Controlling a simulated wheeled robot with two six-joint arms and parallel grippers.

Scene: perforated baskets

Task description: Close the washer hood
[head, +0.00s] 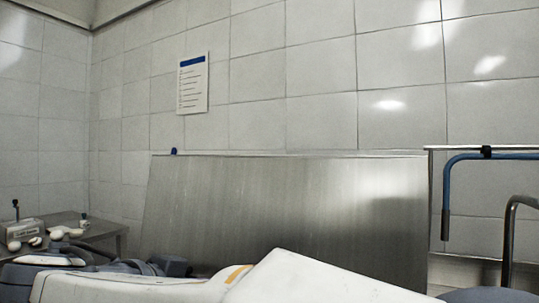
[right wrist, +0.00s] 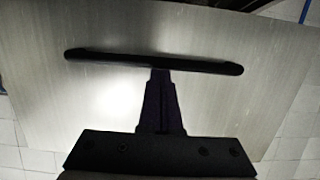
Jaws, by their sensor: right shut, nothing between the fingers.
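The washer hood shows in the head view as a broad brushed-steel panel (head: 300,195) standing in front of the tiled wall. Its lower part is hidden behind my white arm. In the right wrist view the steel panel (right wrist: 60,110) fills most of the picture, with a long dark bar handle (right wrist: 205,64) across it. My right gripper (right wrist: 160,74) is shut and empty, its tips in line with the middle of the handle at its near edge. I cannot tell whether they touch. My left gripper is not in view.
A blue hose or pipe (head: 449,195) hangs on the right, near a bent metal tube (head: 508,240). A grey side table (head: 105,232) with small devices stands at the far left. A printed notice (head: 193,84) is on the tiled wall.

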